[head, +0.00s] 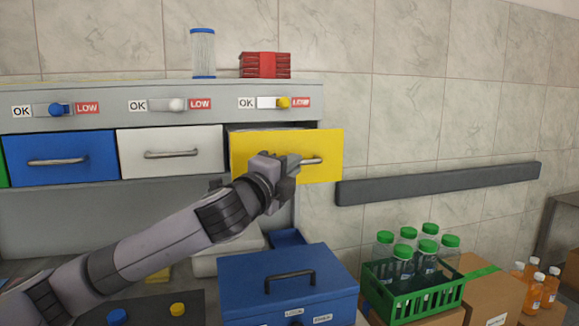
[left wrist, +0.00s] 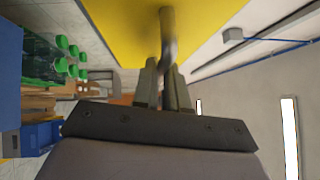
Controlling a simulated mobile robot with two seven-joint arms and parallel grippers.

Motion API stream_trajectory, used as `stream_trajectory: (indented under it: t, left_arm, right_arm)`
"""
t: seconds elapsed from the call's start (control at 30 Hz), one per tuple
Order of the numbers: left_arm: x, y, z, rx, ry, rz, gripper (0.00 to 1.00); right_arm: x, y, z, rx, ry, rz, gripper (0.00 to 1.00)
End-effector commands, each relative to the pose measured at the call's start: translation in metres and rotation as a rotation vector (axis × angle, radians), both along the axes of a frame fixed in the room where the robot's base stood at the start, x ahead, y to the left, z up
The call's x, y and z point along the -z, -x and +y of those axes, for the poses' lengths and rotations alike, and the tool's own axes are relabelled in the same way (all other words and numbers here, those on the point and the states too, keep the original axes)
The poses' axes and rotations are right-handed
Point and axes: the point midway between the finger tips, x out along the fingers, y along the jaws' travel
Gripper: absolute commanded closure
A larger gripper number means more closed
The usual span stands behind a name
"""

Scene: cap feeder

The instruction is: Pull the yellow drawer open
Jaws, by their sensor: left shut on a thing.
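The yellow drawer (head: 326,142) is at the right end of the drawer row in the head view. Its front stands out from the cabinet, so it is partly open, with a gap showing above it. Its metal handle (head: 312,160) is partly hidden by my left gripper (head: 287,166). In the left wrist view the yellow drawer front (left wrist: 120,30) fills the top, and the handle (left wrist: 168,45) runs down between the fingers. My left gripper (left wrist: 165,85) is shut on this handle. My right gripper is not in view.
A white drawer (head: 170,140) and a blue drawer (head: 60,172) are closed to the left. Below stands a blue box (head: 290,262) with a handle. A green crate (head: 412,300) of green-capped bottles is at the lower right. A dark wall rail (head: 440,184) runs right of the drawer.

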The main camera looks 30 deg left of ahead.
Motion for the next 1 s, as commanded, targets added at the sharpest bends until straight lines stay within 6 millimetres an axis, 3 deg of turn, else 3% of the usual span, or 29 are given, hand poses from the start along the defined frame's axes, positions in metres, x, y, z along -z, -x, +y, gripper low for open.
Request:
stream_trajectory:
  t: [0.03,0.1,0.13,0.57,1.0]
  left_arm:
    - [0.001,0.0,0.0,0.001,0.001,0.001,1.0]
    - [0.001,0.0,0.0,0.001,0.001,0.001,0.71]
    - [0.0,0.0,0.0,0.001,0.001,0.001,0.62]
    - [0.002,0.007,0.0,0.0,0.0,0.0,0.62]
    - [0.011,0.061,-0.004,0.001,-0.001,0.001,0.62]
  right_arm:
    - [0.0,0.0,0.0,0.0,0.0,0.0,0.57]
    - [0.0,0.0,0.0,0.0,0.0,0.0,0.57]
    - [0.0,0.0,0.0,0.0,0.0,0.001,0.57]
    - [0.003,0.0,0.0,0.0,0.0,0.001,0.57]
    - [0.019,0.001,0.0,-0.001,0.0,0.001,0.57]
